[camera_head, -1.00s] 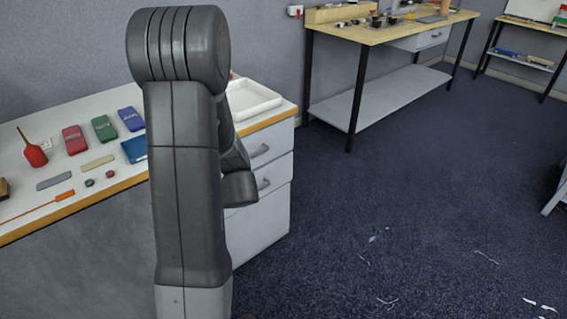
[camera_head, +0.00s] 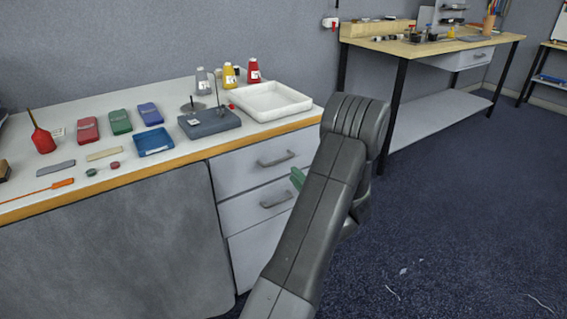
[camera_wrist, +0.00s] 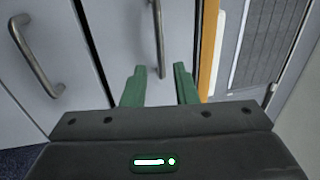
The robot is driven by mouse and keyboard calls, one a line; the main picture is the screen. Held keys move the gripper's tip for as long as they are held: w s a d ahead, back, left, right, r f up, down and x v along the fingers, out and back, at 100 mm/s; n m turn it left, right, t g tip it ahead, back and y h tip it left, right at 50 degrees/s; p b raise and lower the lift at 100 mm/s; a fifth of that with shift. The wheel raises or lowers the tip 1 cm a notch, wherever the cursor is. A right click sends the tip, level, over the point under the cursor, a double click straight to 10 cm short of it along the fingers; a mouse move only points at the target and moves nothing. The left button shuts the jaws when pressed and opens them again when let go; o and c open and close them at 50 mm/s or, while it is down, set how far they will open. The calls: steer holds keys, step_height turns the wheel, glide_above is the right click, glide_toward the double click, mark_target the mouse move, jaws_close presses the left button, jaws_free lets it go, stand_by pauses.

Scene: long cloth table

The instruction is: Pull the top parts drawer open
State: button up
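The top parts drawer (camera_head: 235,172) is the upper front under the orange worktop edge, and it looks shut. Its grey bar handle (camera_head: 277,159) is clear in the head view. In the wrist view the same handle (camera_wrist: 159,45) lies ahead of the gap between my fingers, beside the orange edge. My gripper (camera_wrist: 160,76) is open and empty, its two green fingers apart and pointing at the drawer front. In the head view only a green finger (camera_head: 297,178) shows, right of the handles; my arm hides the rest. I cannot tell whether the fingers touch anything.
A second drawer with its own handle (camera_head: 277,198) is just below, also shut. On the worktop are a white tray (camera_head: 270,101), a dark block (camera_head: 209,122), bottles (camera_head: 253,71) and a blue tray (camera_head: 153,142). Another workbench (camera_head: 430,47) stands behind right.

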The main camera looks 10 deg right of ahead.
mark_target(281, 161)
steer(key=x, duration=0.9)
steer(key=shift+w+b, duration=0.1)
steer(key=shift+b, duration=0.2)
jaws_close()
steer(key=shift+f, duration=0.1)
